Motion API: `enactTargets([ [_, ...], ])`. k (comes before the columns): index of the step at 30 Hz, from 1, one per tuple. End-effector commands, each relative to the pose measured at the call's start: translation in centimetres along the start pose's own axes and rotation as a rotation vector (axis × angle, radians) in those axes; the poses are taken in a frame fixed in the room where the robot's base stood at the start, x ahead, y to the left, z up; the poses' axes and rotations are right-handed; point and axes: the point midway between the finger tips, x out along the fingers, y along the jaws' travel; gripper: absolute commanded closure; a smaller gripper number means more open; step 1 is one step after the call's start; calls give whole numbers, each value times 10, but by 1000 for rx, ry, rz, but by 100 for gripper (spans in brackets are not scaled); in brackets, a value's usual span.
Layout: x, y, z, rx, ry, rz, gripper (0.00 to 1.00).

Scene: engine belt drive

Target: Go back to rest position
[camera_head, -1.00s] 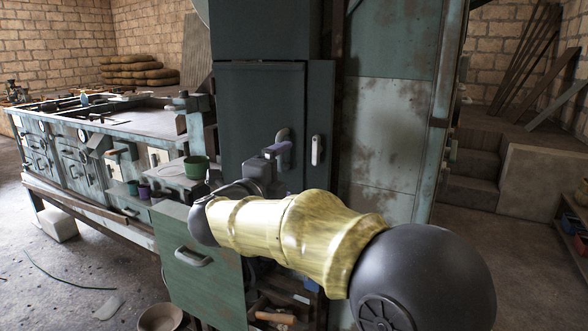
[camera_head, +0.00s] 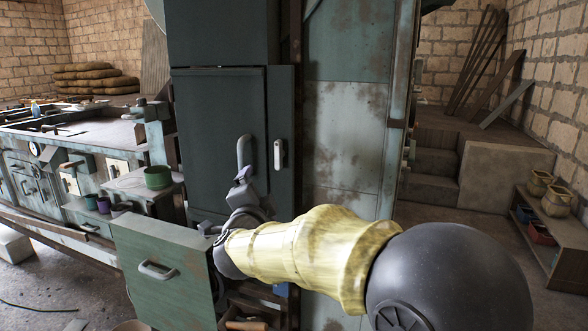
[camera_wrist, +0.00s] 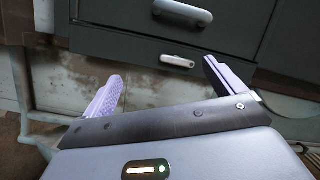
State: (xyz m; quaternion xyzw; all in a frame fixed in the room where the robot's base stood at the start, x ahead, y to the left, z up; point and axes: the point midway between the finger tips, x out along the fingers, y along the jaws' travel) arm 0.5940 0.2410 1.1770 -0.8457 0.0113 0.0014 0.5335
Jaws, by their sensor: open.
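My gripper (camera_head: 243,174) is in front of the tall dark green cabinet door (camera_head: 220,115), just below its grey curved handle (camera_head: 244,152). In the wrist view my gripper (camera_wrist: 165,78) has its two purple fingers spread wide, with nothing between them. Beyond the fingers, a grey handle (camera_wrist: 182,12) and a pale latch (camera_wrist: 178,61) show on dark and worn panels. Whether the fingertips are close to the door surface is hard to tell.
A workbench with a green pot (camera_head: 158,177) is at left. Concrete steps (camera_head: 432,160) and a low shelf with pots (camera_head: 550,240) are at right. Floor between is clear.

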Motion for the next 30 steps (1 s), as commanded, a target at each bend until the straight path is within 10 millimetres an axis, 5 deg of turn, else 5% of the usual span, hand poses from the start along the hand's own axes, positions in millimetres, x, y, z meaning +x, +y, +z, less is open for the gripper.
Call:
enactTargets([
  [8, -18, 125, -18, -456, -359, 161, 5],
  [18, -126, 287, -59, -827, -833, 488, 5],
  [30, -245, 370, -99, -962, -1199, 742, 5],
])
